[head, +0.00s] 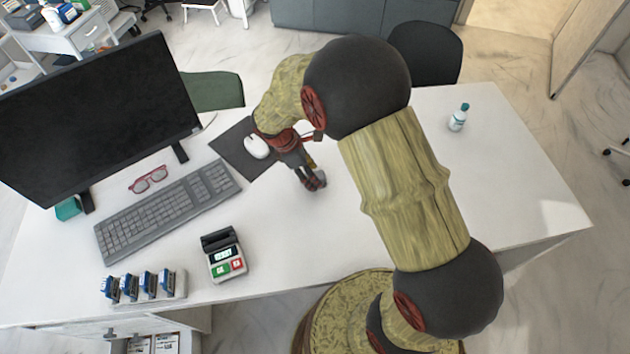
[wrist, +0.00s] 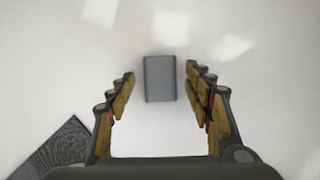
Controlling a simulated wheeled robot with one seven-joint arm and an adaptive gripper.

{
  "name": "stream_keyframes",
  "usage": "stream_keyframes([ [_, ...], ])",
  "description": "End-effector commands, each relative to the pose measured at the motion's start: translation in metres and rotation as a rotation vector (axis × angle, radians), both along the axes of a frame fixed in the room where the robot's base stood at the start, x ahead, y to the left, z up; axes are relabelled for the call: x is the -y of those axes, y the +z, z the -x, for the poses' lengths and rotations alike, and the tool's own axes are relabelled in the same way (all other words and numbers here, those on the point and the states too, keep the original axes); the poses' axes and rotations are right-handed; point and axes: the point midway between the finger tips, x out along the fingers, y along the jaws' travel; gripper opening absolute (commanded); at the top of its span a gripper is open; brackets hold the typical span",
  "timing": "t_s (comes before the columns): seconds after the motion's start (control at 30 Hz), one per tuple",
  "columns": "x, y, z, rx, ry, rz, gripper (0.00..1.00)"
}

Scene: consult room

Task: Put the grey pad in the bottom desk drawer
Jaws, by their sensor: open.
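The grey pad (wrist: 160,78) is a small grey block lying on the white desk (wrist: 255,110). In the wrist view it lies ahead, centred between the fingertips of my gripper (wrist: 160,80), apart from both. My gripper is open and empty. In the head view my gripper (head: 315,182) points down over the middle of the desk (head: 350,225); I cannot make out the pad there. At the lower left, below the desk's front edge, a white drawer unit (head: 95,332) shows an open space with printed items (head: 150,345), partly cut off by the frame; I cannot tell which drawer this is.
A dark mouse mat (head: 237,150) with a white mouse (head: 256,146) lies beside my gripper. A keyboard (head: 165,210), red glasses (head: 148,180), monitor (head: 100,110), card terminal (head: 223,256) and a rack of blue-topped items (head: 145,288) fill the left. A bottle (head: 458,118) stands right.

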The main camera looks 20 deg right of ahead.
Motion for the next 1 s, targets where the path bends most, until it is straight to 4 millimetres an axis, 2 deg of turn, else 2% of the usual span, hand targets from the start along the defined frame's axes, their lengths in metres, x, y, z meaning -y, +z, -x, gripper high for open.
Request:
stream_keyframes([
  [0.23,0.0007,-0.0007,-0.0007,0.002,0.0,0.0,0.51],
  [1.0,0.0007,-0.0008,-0.0005,0.002,0.0,0.0,0.09],
])
